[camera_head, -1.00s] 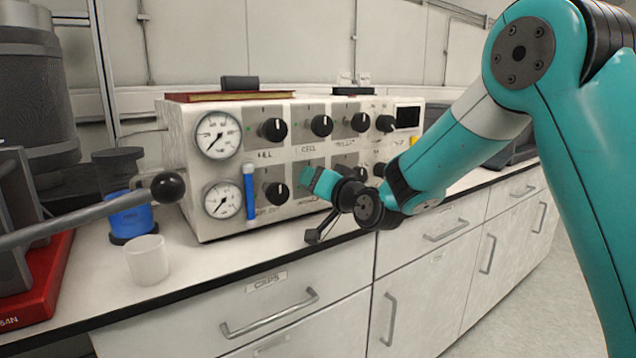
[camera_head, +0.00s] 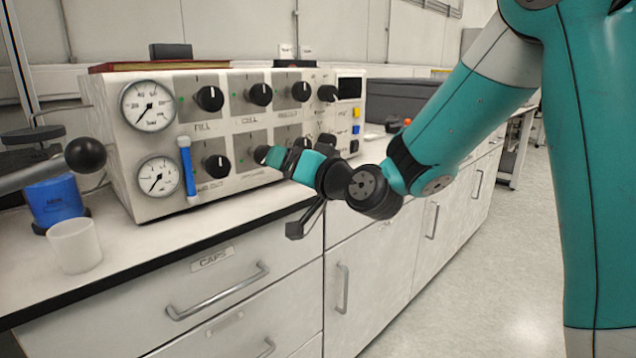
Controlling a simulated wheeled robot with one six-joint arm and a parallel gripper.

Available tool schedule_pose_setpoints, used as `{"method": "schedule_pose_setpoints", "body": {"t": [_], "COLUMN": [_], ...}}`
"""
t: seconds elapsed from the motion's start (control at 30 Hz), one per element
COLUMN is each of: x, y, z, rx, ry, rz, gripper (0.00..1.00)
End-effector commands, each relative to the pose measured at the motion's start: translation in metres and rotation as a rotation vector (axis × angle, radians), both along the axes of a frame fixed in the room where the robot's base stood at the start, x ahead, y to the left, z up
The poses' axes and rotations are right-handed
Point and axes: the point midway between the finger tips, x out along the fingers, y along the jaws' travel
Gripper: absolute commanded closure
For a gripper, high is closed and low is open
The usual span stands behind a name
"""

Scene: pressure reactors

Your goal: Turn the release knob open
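A pale control box (camera_head: 122,150) with two rows of black knobs stands on the counter. The upper row shows several knobs, among them the first (camera_head: 209,98), second (camera_head: 260,94) and third (camera_head: 300,91). The lower row has a knob (camera_head: 215,167) at left. Its other knobs are partly hidden by my arm. The labels are too blurred to tell which is the release knob. My gripper (camera_head: 275,156) is at the second position in the lower row, its teal fingers pointing at the panel. A dark shape at its tip may be that knob; contact and finger opening are unclear.
Two gauges (camera_head: 148,104) and a blue tube (camera_head: 187,166) are on the panel's left. A ball-ended lever (camera_head: 85,154), blue jar (camera_head: 54,198) and white cup (camera_head: 76,246) stand left of the box. Drawers (camera_head: 215,290) lie below; the floor at right is clear.

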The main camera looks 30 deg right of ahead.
Motion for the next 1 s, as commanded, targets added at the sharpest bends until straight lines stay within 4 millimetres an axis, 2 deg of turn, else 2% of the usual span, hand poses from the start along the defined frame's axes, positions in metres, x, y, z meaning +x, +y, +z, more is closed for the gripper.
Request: {"method": "schedule_pose_setpoints", "body": {"t": [0.03,0.2,0.37,0.53,1.0], "x": [-0.012,-0.045,-0.062,-0.068,-0.068], "y": [-0.006,-0.016,-0.021,-0.023,-0.020], "z": [-0.004,-0.003,-0.002,0.000,-0.001], "rx": [0.002,0.001,0.000,0.000,-0.004], "ry": [-0.001,-0.002,0.000,0.000,0.005], "rz": [-0.005,-0.004,-0.001,0.000,0.008], "gripper": [0.28,0.28,0.28,0.28,0.28]}}
